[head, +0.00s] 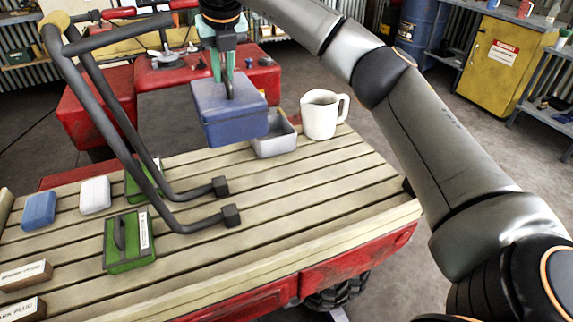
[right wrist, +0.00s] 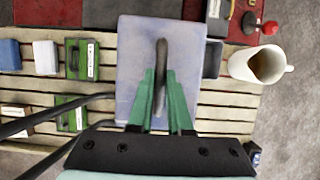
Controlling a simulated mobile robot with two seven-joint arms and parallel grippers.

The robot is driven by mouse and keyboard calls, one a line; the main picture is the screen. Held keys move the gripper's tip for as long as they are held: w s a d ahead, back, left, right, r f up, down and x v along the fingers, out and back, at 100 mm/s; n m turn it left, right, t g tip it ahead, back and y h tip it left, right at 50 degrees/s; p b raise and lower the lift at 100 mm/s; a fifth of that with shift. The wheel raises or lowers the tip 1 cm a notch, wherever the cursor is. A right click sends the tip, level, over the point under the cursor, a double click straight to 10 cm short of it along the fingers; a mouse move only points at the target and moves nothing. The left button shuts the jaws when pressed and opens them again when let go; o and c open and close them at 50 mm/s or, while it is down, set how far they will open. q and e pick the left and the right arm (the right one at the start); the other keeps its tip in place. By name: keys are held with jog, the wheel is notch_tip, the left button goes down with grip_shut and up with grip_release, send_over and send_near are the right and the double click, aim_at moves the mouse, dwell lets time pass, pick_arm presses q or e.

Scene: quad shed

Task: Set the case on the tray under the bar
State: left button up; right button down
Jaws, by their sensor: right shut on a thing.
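My right gripper (head: 228,80) is shut on the dark handle of a blue-grey case (head: 225,115). In the right wrist view the green fingers (right wrist: 160,95) close around the handle, and the case top (right wrist: 132,60) lies below them. The case hangs level and appears to be above the slatted wooden tray (head: 330,190), to the right of the bar. The bent dark bar (head: 105,105) rises over the tray's left part, with its two ends (head: 231,215) near the slats. My left gripper is out of view.
A metal bin (head: 275,143) and white mug (head: 320,115) stand right of the case. Green cases (head: 128,240), a blue block (head: 39,210), a white block (head: 95,194) and labelled boxes (head: 25,274) lie at left. The tray's right front is clear.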

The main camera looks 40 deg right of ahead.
aim_at(254, 107)
jog(key=s+f, duration=0.1)
jog(key=s, duration=0.2)
jog(key=s+d+f, duration=0.1)
jog(key=s, duration=0.2)
jog(key=s+f, duration=0.2)
jog(key=s, duration=0.1)
jog(key=shift+s+d+b, duration=0.1)
jog(key=shift+d+b, duration=0.15)
jog(key=shift+b, duration=0.15)
jog(key=s+f, duration=0.4)
jog(key=f, duration=0.4)
jog(key=shift+s+d+f, duration=0.25)
jog(key=shift+f, duration=0.05)
jog(key=shift+f, duration=0.15)
jog(key=c, duration=0.8)
grip_release()
jog(key=shift+c, duration=0.2)
